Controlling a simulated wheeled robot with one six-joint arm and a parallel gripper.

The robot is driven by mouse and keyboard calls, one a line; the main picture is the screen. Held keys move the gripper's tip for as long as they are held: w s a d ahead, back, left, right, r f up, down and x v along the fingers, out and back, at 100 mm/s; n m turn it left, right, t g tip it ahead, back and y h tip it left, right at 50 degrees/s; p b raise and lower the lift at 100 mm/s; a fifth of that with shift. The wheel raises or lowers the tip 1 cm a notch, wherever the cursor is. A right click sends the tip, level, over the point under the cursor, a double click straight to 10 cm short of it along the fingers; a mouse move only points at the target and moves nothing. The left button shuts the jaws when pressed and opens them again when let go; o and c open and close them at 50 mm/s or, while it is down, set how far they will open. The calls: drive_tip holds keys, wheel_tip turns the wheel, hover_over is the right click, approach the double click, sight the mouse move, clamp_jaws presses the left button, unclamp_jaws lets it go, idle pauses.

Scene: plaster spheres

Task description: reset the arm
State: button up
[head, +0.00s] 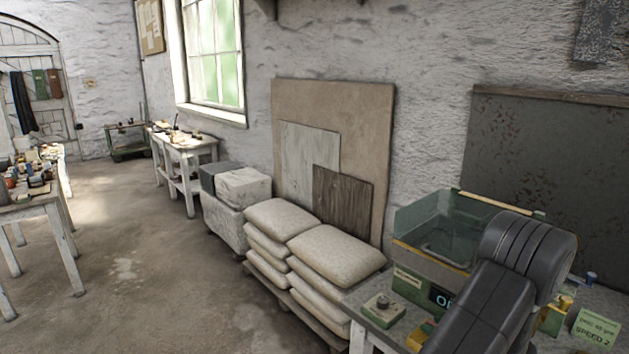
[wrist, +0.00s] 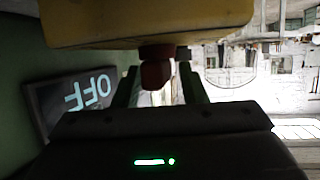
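My gripper (wrist: 158,74) shows in the wrist view, with its two dark green fingers apart. A small red knob-like part (wrist: 155,73) shows between the fingertips, under a yellow block (wrist: 150,22). A narrow gap seems to show on each side of it, and I cannot tell whether either finger touches it. In the head view my dark arm rises at the lower right, in front of a green machine (head: 408,284) with a clear-sided tray. My fingers are not visible there. A display reading OFF (wrist: 84,97) shows turned over in the wrist view.
The machine's bench (head: 365,318) also carries a small green box with a knob (head: 383,307) and a green card (head: 597,328). Stacked sacks (head: 335,255) stand left of the bench, close to it. Boards lean on the wall behind. The floor (head: 150,280) at left is open.

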drive_tip(key=shift+f+m+t+h+b, duration=0.2)
drive_tip(key=shift+m+t+h+b, duration=0.3)
drive_tip(key=shift+m+h+b, duration=0.75)
drive_tip(key=shift+r+m+h+b, duration=0.15)
drive_tip(key=shift+m+h+b, duration=0.2)
drive_tip(key=shift+h+b, duration=0.3)
drive_tip(key=shift+a+r, duration=0.1)
